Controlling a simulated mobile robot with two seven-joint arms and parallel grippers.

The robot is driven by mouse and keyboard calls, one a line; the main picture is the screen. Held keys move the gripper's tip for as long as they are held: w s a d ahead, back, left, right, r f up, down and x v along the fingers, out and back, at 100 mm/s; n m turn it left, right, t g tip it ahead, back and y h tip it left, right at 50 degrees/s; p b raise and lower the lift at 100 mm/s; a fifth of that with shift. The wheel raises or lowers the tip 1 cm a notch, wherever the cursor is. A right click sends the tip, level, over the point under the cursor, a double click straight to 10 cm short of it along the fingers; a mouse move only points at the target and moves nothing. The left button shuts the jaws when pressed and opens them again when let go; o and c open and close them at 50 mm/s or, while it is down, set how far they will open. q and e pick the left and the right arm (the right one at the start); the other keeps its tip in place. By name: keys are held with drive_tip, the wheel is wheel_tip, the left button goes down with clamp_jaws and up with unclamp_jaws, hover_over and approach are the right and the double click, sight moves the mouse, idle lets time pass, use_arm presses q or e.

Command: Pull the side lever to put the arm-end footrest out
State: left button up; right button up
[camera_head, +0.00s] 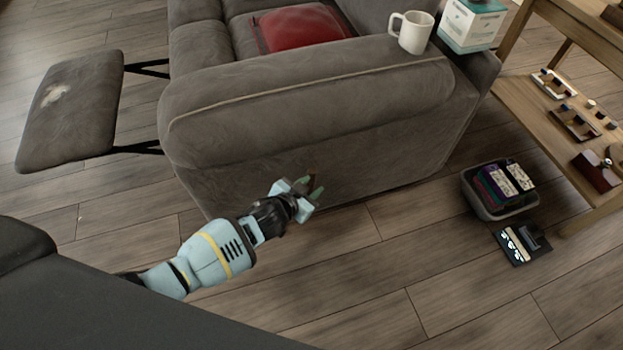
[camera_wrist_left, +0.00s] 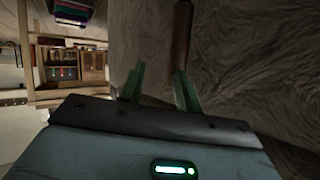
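The grey sofa (camera_head: 330,135) stands with its arm side facing me. Its footrest (camera_head: 75,105) is out at the left end, held on dark metal struts, with a pale worn patch on top. The brown side lever (camera_wrist_left: 181,35) rises up the sofa side in the left wrist view; in the head view only a small bit shows by the fingertips. My left gripper (camera_head: 312,186) is at the sofa side, its green fingers (camera_wrist_left: 159,82) apart. The lever's lower end meets the right finger in the picture; I cannot tell whether they touch. My right gripper is not in view.
A white mug (camera_head: 411,32) and a box (camera_head: 470,24) stand on the sofa arm. A red cushion (camera_head: 300,27) lies on the seat. A grey bin (camera_head: 500,191), a dark item (camera_head: 521,242) and a wooden shelf (camera_head: 545,100) are at the right. The floor in front is clear.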

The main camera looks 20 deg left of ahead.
use_arm(q)
drive_tip(key=shift+a, duration=0.2)
drive_tip(key=f+p+v, duration=0.1)
drive_tip(key=p+v, duration=0.5)
drive_tip(key=v, duration=0.2)
drive_tip(key=shift+s+a, duration=0.35)
drive_tip(key=shift+s, duration=0.3)
idle(0.6)
idle(0.4)
